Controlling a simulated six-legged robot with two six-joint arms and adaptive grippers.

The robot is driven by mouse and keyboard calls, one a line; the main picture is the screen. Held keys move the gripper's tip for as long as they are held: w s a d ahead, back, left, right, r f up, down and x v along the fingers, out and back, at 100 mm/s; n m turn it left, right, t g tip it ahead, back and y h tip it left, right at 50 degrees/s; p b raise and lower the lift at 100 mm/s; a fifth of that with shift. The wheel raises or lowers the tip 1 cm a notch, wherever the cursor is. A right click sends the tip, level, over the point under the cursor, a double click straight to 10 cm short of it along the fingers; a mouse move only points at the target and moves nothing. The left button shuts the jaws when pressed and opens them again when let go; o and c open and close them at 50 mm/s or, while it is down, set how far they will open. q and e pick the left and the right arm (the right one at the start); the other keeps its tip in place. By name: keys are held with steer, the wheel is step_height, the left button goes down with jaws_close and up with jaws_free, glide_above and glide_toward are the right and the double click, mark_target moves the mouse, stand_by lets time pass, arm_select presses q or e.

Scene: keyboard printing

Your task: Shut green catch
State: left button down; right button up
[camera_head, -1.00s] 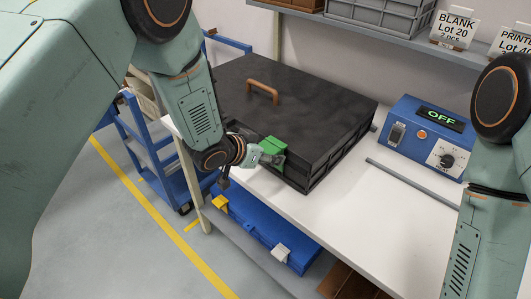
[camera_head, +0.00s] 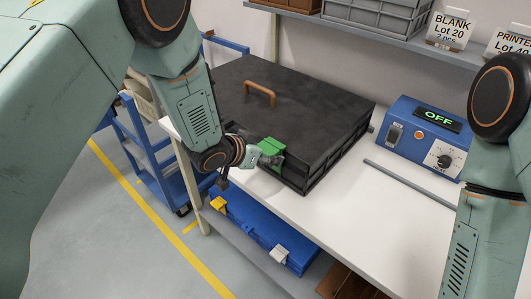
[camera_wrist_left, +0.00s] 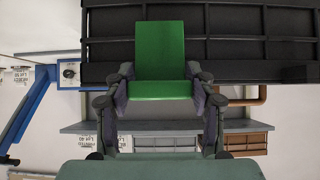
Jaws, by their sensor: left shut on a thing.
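The green catch (camera_head: 271,146) is on the front side of a black box (camera_head: 300,95) with a brown handle (camera_head: 260,90) on its lid. The lid lies flat on the box. My left gripper (camera_head: 270,158) is at the catch, shut on it. In the left wrist view the green catch (camera_wrist_left: 160,60) fills the space between the fingers of my left gripper (camera_wrist_left: 160,95), one finger at each side of its lower edge. The catch's far side and its hook are hidden. My right arm shows at the right edge, but its gripper is out of view.
The box stands on a white table (camera_head: 345,215). A blue control unit (camera_head: 420,135) reading OFF and a grey bar (camera_head: 410,183) lie to its right. A blue case (camera_head: 262,235) is on the shelf below. A blue cart (camera_head: 150,150) stands at the left.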

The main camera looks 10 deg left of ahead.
arm_select(q)
steer(key=shift+w+r, duration=0.35)
steer(key=c, duration=0.9)
jaws_free()
steer(key=o, duration=0.5)
steer(key=shift+f, duration=0.25)
steer(key=shift+c, duration=0.2)
steer(key=shift+s, duration=0.15)
steer(key=shift+s, duration=0.1)
steer(key=v, duration=1.1)
steer(key=shift+s+a+r, duration=0.2)
steer(key=shift+s+r, duration=0.05)
